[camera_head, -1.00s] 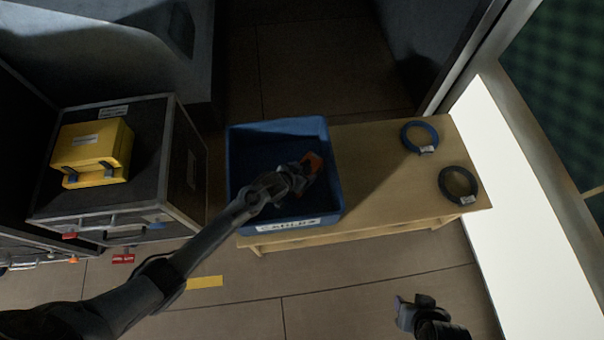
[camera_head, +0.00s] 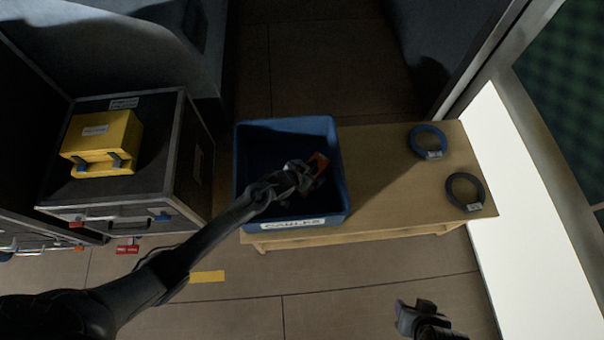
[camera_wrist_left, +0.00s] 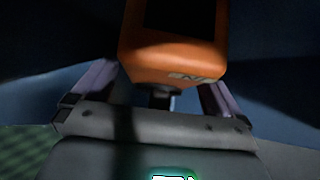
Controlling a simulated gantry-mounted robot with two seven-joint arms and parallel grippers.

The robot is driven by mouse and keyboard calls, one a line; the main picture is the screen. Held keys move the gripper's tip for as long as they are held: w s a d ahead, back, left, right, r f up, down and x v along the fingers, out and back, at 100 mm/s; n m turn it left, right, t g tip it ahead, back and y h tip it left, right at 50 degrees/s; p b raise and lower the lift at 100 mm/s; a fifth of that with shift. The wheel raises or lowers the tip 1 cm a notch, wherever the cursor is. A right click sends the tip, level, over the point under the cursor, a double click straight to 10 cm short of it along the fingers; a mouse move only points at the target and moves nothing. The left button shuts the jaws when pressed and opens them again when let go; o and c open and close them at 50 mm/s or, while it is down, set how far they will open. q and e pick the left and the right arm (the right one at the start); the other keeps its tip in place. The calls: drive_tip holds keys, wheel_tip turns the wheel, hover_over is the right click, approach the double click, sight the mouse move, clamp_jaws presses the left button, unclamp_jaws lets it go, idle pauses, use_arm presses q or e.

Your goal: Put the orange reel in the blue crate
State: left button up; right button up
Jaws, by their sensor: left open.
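The orange reel (camera_head: 318,164) shows inside the blue crate (camera_head: 284,226), toward its right wall. My left gripper (camera_head: 309,178) reaches down into the crate at the reel and is open. In the left wrist view the orange reel (camera_wrist_left: 172,65) lies just ahead of the gripper (camera_wrist_left: 155,85), with a finger apart on either side. Whether the reel rests on the crate floor is hidden by the gripper and shadow. My right gripper (camera_head: 412,316) hangs at the bottom edge, away from the bench; its jaws are not clear.
The crate stands on the left of a wooden bench (camera_head: 380,190). A blue cable ring (camera_head: 414,142) and a black cable ring (camera_head: 452,189) lie on the bench's right. A black case (camera_head: 180,170) with a yellow case (camera_head: 100,140) on top stands left of the crate.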

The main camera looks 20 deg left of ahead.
use_arm(q)
drive_tip(key=s+a+r+g+y+p, duration=0.1)
drive_tip(key=s+a+r+g+p, duration=0.1)
drive_tip(key=s+r, duration=0.8)
drive_tip(key=s+a+r+n+g+y+p, duration=0.1)
drive_tip(key=s+a+r+g+p, duration=0.2)
drive_tip(key=s+r, duration=0.8)
drive_tip(key=s, duration=0.8)
drive_tip(key=shift+s+a+r, duration=0.15)
drive_tip(key=shift+s+a, duration=0.05)
drive_tip(key=shift+s, duration=0.15)
